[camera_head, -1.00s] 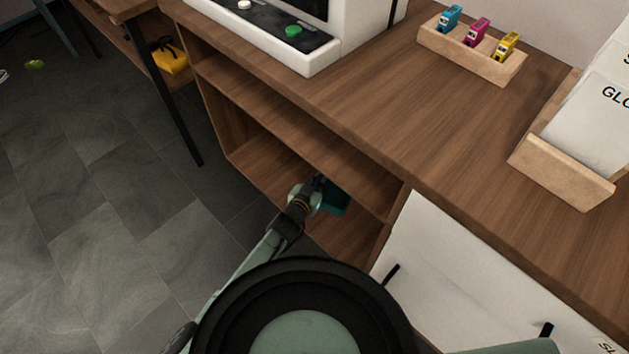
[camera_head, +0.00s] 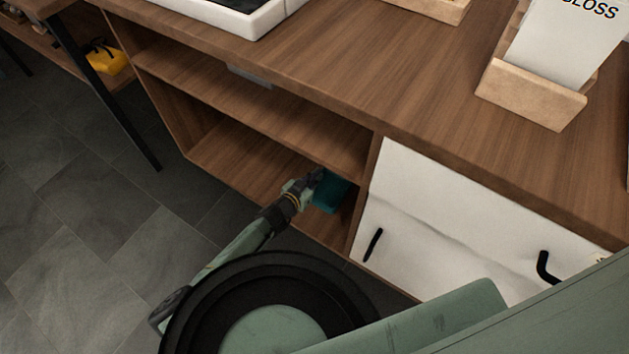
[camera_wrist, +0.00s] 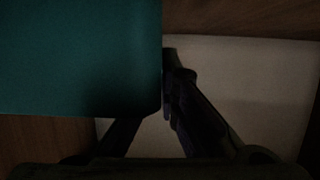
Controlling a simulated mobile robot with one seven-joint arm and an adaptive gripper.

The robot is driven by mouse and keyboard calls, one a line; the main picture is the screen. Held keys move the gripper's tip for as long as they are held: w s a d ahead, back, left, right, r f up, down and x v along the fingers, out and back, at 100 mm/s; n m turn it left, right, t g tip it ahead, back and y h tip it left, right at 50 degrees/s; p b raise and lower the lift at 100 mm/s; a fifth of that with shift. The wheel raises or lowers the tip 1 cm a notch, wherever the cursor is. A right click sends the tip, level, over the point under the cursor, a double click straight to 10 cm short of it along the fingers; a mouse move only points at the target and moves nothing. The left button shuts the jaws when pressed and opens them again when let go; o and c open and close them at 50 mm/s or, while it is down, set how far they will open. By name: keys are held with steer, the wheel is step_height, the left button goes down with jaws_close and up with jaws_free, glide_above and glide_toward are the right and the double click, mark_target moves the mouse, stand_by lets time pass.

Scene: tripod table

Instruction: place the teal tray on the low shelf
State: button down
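The teal tray (camera_head: 331,193) is inside the lower compartment of the wooden counter, near its right-hand divider. The low shelf (camera_head: 240,172) is the floor of that compartment. My gripper (camera_head: 316,178) reaches in from the front and meets the tray's left side. In the wrist view the tray (camera_wrist: 75,60) fills the upper left, with my gripper (camera_wrist: 160,100) at its edge. One finger shows beside the edge, and the other is partly hidden behind the tray. The gripper appears shut on the tray. I cannot tell whether the tray touches the shelf.
A middle shelf (camera_head: 250,100) lies close above the tray. White drawer fronts (camera_head: 430,210) with black handles stand to the right of the compartment. The low shelf is clear to the left of the tray. A sign holder (camera_head: 530,95) stands on the countertop.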

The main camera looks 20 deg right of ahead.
step_height(320, 180, down, 2)
steer(key=shift+f, duration=0.2)
steer(key=c, duration=1.8)
jaws_free()
steer(key=shift+s+a+r, duration=0.15)
steer(key=shift+a, duration=0.2)
steer(key=p+v, duration=0.1)
steer(key=v, duration=1)
steer(key=shift+s, duration=0.1)
